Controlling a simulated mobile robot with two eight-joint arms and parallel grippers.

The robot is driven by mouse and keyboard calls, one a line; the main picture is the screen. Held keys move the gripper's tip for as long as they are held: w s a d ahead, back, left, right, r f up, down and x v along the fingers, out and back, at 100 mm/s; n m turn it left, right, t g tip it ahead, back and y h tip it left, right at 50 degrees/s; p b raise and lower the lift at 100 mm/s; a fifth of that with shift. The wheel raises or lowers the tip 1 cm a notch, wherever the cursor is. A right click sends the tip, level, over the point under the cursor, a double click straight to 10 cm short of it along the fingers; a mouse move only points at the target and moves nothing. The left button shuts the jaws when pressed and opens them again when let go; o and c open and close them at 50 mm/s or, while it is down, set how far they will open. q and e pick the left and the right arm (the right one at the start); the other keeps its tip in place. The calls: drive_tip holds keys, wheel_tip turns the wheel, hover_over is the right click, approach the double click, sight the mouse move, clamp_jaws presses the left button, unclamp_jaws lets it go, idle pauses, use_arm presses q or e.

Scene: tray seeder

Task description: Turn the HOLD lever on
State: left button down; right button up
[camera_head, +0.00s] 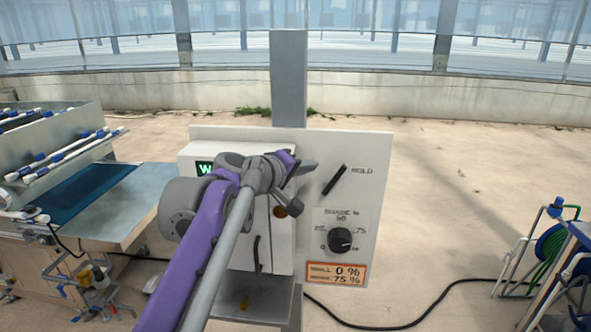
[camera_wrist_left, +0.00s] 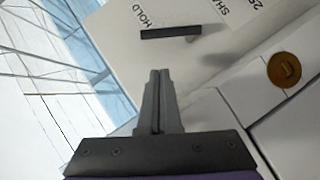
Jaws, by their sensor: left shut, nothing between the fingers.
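The HOLD lever (camera_head: 334,180) is a short black bar on the pale panel (camera_head: 375,150), tilted with its upper end to the right, beside the HOLD label (camera_head: 362,171). My left gripper (camera_head: 312,167) is in front of the panel, just left of the lever in the head view. In the left wrist view the lever (camera_wrist_left: 171,32) lies beyond the shut, empty fingertips (camera_wrist_left: 160,72), with a visible gap in the picture. I cannot tell the exact depth between them. My right gripper is not in view.
A black shade knob (camera_head: 340,240) sits below the lever, above an orange-edged sign (camera_head: 336,274). A white box (camera_head: 190,155) with a small display is behind my left arm. A seeder bench (camera_head: 140,205) stands left, a hose reel (camera_head: 548,245) right.

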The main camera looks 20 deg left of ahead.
sight(334, 179)
use_arm(q)
drive_tip(key=w+d+f, duration=0.2)
drive_tip(key=w+d, duration=0.1)
drive_tip(key=shift+w+d+f, duration=0.15)
drive_tip(key=shift+d+f, duration=0.05)
drive_tip(key=shift+d, duration=0.05)
